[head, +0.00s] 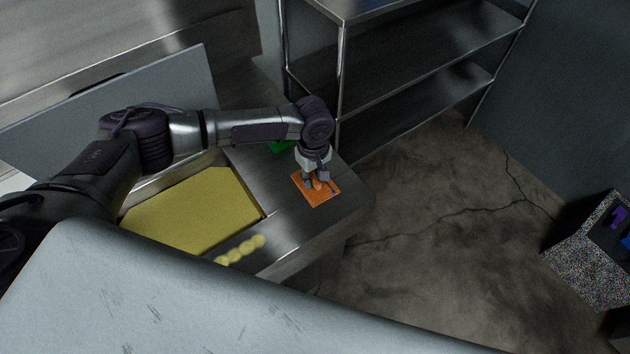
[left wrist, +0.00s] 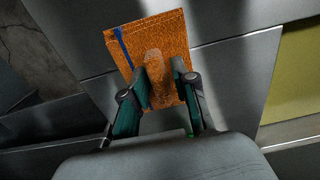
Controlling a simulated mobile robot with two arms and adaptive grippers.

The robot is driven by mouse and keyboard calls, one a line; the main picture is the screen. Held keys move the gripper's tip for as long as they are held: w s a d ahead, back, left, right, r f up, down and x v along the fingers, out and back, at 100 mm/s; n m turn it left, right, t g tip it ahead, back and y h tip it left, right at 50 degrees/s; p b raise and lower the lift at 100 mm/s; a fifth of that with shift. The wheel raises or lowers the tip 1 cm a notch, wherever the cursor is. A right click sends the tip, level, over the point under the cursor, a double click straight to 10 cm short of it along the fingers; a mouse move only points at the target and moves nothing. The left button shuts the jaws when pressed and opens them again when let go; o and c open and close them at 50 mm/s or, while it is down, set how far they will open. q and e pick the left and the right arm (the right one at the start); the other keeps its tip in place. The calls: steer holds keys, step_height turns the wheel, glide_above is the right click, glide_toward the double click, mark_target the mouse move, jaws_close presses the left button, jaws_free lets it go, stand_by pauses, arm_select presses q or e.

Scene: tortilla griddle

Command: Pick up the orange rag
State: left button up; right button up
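The orange rag (head: 325,197) lies flat on the metal counter near its right corner, with a dark blue stripe near one edge. It also shows in the left wrist view (left wrist: 173,33), with a raised fold in its middle. My left gripper (head: 315,184) points down over the rag. In the left wrist view its two fingertips (left wrist: 160,72) stand apart on either side of the raised fold, with a small gap showing. They cover part of the rag's near side. My right gripper is not in view.
A yellow griddle surface (head: 195,212) lies left of the rag, with several pale yellow pieces (head: 240,250) in front. A green item (head: 280,146) sits behind my left wrist. A metal shelf rack (head: 420,65) stands behind. A speckled bin (head: 590,262) stands at the right; the floor between is clear.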

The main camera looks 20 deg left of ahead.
arm_select(q)
jaws_close()
steer(key=shift+r, duration=0.1)
